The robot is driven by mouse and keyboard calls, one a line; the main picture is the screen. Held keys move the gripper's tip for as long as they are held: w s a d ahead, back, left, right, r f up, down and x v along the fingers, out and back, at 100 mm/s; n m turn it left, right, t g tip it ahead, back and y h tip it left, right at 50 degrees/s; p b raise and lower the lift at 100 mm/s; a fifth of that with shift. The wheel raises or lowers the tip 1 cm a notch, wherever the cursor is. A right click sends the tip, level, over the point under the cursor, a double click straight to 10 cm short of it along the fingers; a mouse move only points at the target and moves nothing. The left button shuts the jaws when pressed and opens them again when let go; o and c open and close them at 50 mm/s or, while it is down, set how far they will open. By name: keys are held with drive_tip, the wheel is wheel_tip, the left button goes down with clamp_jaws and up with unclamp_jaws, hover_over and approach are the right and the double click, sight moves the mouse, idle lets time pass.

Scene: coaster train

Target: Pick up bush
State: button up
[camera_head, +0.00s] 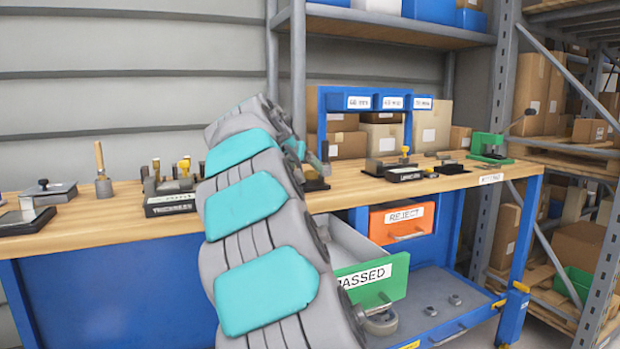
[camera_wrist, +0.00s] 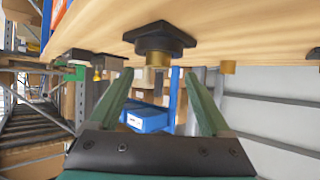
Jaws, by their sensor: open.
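The wrist view is upside down, with the wooden bench top along its upper edge. My gripper (camera_wrist: 160,97) is open, its two green fingers spread wide with nothing held between them. A brass-coloured cylinder (camera_wrist: 158,78), possibly the bush, stands on a black base (camera_wrist: 158,42) on the bench, ahead of and between the fingers. I cannot tell for sure which one is the bush.
The bench (camera_head: 345,193) carries several gauges, including the one labelled thickness (camera_head: 170,205) and a green press (camera_head: 488,147). Below are an open drawer marked passed (camera_head: 372,280), an orange reject drawer (camera_head: 402,218) and metal rings. Shelving with boxes stands at right.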

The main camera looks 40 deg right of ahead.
sight(309, 172)
drive_tip(key=x, duration=0.4)
drive_tip(key=shift+s+d, duration=0.1)
drive_tip(key=shift+d, duration=0.05)
clamp_jaws()
idle(0.5)
